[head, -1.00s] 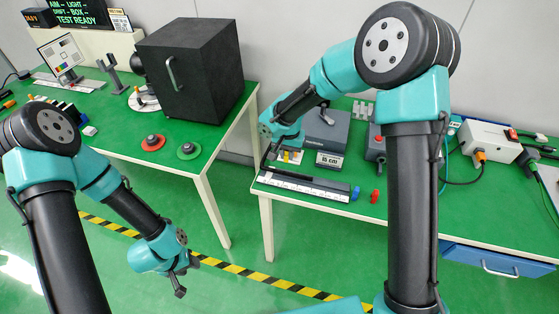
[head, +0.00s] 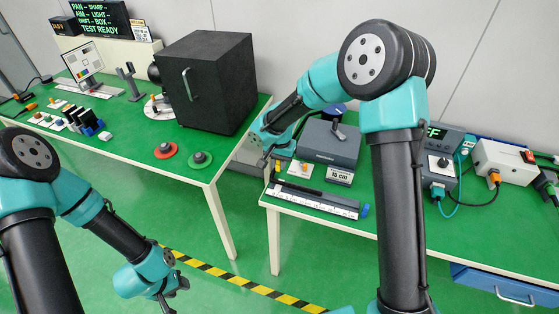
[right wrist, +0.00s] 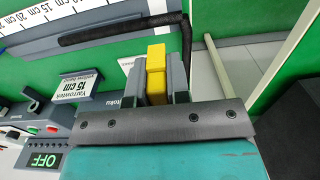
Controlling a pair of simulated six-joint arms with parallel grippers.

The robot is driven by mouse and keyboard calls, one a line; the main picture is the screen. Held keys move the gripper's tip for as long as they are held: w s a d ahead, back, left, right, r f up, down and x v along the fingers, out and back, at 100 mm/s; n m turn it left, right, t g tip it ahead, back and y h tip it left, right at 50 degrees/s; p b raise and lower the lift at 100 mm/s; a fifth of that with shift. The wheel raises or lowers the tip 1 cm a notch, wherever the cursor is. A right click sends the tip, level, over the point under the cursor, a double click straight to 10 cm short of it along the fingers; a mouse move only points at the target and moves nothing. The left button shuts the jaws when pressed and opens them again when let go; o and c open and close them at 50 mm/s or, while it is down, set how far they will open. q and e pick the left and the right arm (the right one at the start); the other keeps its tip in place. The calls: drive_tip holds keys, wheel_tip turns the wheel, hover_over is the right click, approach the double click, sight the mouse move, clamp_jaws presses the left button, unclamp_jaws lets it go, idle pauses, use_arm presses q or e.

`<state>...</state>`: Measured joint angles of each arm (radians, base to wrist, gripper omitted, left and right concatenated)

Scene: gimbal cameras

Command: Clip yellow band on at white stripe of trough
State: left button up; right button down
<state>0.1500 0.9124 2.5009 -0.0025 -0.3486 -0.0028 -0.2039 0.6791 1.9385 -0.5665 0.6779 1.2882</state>
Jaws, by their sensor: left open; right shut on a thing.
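The yellow band (right wrist: 155,75) is a small yellow block between the fingers of my right gripper (right wrist: 160,80) in the right wrist view. In the head view my right gripper (head: 271,158) is shut on it, above the left end of the trough (head: 311,200). The trough is dark grey with a white ruler scale along its front and a black rod in it. Its end also shows in the right wrist view (right wrist: 80,38). My left gripper (head: 172,291) is open and empty, low over the floor.
A black box (head: 204,82) stands on the left table. A floor gap separates the tables.

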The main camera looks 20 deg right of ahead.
drive_tip(key=shift+f, duration=1.25)
drive_tip(key=shift+f, duration=0.15)
drive_tip(key=shift+f, duration=1.25)
drive_tip(key=shift+f, duration=0.9)
drive_tip(key=c, duration=1)
unclamp_jaws()
wheel_tip(320, 180, up, 18)
drive_tip(key=shift+f, duration=0.25)
idle(0.4)
